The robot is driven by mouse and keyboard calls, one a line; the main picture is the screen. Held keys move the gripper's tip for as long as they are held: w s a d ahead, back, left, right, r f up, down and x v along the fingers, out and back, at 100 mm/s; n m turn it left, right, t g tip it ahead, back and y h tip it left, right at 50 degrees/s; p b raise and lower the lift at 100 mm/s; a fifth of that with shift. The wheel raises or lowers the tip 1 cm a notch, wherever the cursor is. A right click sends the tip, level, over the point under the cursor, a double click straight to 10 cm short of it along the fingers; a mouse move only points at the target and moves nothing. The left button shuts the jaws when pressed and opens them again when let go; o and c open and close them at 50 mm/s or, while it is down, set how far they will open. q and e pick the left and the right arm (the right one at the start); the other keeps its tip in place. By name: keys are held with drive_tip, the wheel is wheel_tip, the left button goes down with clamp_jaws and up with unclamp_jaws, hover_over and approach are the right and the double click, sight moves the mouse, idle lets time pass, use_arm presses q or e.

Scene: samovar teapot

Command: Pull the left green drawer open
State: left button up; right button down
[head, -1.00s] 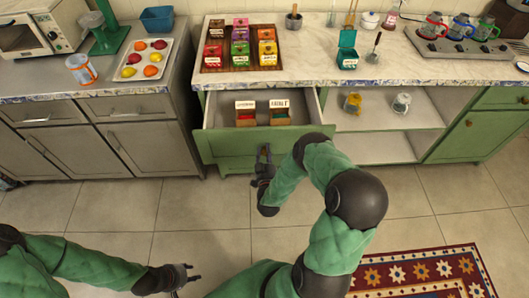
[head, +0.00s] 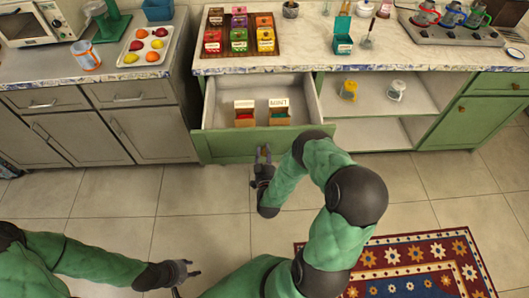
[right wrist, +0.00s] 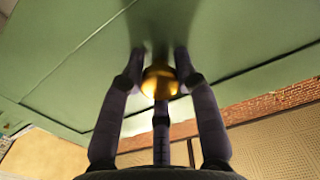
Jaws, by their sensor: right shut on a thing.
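The left green drawer (head: 220,149) stands pulled out from the counter, with its inside showing from above. Two small open boxes, one with red contents (head: 245,114) and one with green contents (head: 279,112), stand in it. My right gripper (head: 264,155) is at the drawer front. In the right wrist view its fingers are closed around the round brass knob (right wrist: 160,82) on the green front. The knob is hidden in the head view. My left gripper (head: 190,269) is low at the left, over the floor, away from the drawer; its fingers look apart and empty.
Grey cabinets (head: 60,140) stand left of the drawer. The tiled floor (head: 120,190) in front is clear, with a patterned rug (head: 400,265) at lower right.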

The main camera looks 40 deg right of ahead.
drive_tip(key=c, duration=0.9)
unclamp_jaws()
drive_tip(key=shift+w+d+r, duration=0.1)
drive_tip(key=shift+w+r, duration=0.05)
drive_tip(key=shift+r, duration=0.35)
drive_tip(key=shift+f, duration=0.25)
drive_tip(key=shift+s+a, duration=0.3)
drive_tip(key=shift+s, duration=0.15)
drive_tip(key=v, duration=1.1)
drive_tip(key=shift+a, duration=0.1)
